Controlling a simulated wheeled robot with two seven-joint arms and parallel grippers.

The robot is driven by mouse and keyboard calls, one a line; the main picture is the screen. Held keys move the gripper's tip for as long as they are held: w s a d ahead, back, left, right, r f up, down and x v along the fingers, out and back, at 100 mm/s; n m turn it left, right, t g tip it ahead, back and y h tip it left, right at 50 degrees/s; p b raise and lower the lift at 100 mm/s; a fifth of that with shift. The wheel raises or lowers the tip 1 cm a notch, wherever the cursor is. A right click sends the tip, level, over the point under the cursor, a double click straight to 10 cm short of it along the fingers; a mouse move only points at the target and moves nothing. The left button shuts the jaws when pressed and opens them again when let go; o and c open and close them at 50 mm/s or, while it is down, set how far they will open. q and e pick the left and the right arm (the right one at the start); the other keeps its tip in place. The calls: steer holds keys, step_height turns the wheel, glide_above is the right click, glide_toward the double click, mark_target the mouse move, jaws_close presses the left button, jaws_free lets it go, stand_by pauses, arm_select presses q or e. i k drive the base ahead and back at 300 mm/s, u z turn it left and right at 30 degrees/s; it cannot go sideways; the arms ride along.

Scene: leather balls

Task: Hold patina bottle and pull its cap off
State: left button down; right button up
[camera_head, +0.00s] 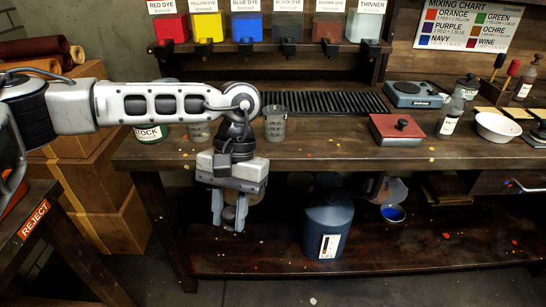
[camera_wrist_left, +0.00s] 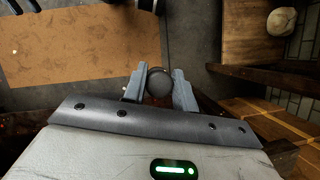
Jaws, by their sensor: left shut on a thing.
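My left gripper (camera_head: 229,222) hangs fingers-down in front of the workbench's front edge, above the lower shelf. It is shut on a small dark round-topped thing, which shows between the fingers in the left wrist view (camera_wrist_left: 158,83). Its lower part shows grey-brown in the head view (camera_head: 230,212); most of it is hidden, and I cannot tell whether it is the patina bottle. My right gripper is not in view.
A large dark jug (camera_head: 327,222) stands on the lower shelf. Cardboard boxes (camera_head: 95,205) stand at the left.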

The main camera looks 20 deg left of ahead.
mark_target(452, 110)
steer(key=u, duration=0.3)
steer(key=k, duration=0.35)
steer(key=z, duration=0.95)
steer(key=i, duration=0.8)
steer(key=u, duration=0.55)
steer(key=i, duration=0.65)
steer(key=u, duration=0.7)
